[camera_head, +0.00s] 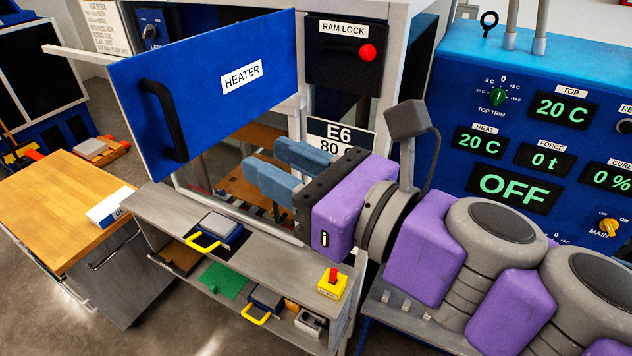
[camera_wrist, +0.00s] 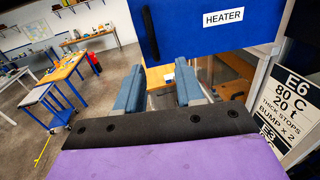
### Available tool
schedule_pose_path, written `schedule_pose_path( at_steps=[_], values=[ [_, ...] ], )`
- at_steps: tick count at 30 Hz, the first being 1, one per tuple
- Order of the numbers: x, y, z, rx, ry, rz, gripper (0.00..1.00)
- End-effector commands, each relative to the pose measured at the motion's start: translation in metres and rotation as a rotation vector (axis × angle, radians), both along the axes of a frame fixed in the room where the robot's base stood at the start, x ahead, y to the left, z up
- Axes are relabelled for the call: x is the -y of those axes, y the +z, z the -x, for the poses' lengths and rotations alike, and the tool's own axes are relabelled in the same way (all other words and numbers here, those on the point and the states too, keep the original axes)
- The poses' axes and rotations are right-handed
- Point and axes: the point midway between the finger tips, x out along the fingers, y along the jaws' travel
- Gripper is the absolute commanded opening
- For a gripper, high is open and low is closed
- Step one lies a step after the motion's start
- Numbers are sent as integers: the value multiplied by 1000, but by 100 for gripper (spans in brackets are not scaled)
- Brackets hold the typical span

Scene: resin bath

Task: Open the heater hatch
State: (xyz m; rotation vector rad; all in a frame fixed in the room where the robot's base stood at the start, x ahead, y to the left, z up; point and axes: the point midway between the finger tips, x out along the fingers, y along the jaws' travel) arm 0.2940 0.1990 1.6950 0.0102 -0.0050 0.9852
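The heater hatch (camera_head: 215,105) is a blue panel labelled HEATER with a black vertical bar handle (camera_head: 165,120) on its left part. It also fills the upper middle of the wrist view (camera_wrist: 220,35), where its handle (camera_wrist: 150,33) shows near the panel's left edge. My gripper (camera_head: 272,166) is open and empty, its two blue-grey fingers apart. It sits below and right of the handle in the head view, touching nothing that I can see. In the wrist view the fingers (camera_wrist: 159,82) point forward, below the panel. Space shows beneath the panel; I cannot tell how far it stands ajar.
A grey shelf unit (camera_head: 180,215) with tools and a yellow box with a red button (camera_head: 332,283) stands below. A wooden-topped cabinet (camera_head: 60,210) is at left. The RAM LOCK panel (camera_head: 342,60) and blue control console (camera_head: 545,120) are at right. Floor is clear at lower left.

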Motion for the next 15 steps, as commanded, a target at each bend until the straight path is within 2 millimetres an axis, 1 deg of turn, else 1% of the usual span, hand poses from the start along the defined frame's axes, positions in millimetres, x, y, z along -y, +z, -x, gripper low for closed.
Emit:
schedule_pose_path(
  at_steps=[15],
  values=[
    [25, -2, 15, 0, -4, 1, 37]
  ],
)
